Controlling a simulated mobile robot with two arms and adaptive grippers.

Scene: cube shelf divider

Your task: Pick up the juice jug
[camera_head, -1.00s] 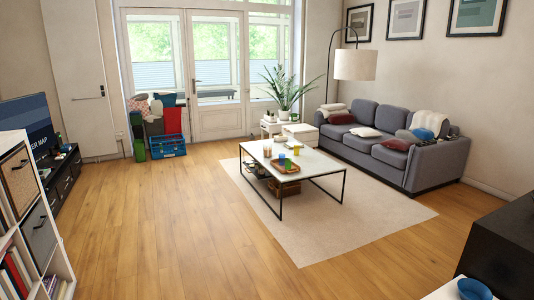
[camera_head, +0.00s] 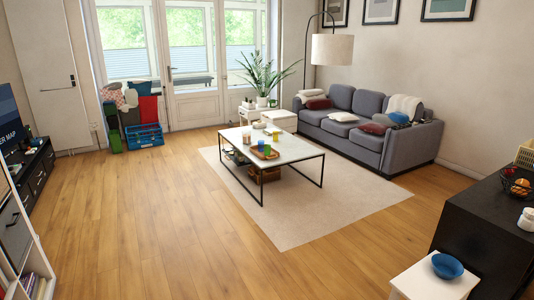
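I cannot make out a juice jug for certain in the head view. The low coffee table (camera_head: 297,150) has a white top and black legs. A wooden tray (camera_head: 265,154) on it carries small items, among them a yellow cup (camera_head: 267,149) and a greenish cup (camera_head: 261,146), too small to tell in detail. Neither of my grippers shows in the head view.
Open wooden floor (camera_head: 150,220) lies ahead. A white shelf (camera_head: 35,262) stands at left. At right are a black cabinet (camera_head: 475,235) and a white stool (camera_head: 420,280) with a blue bowl (camera_head: 447,266). A grey sofa (camera_head: 355,135) stands beyond the rug (camera_head: 350,210).

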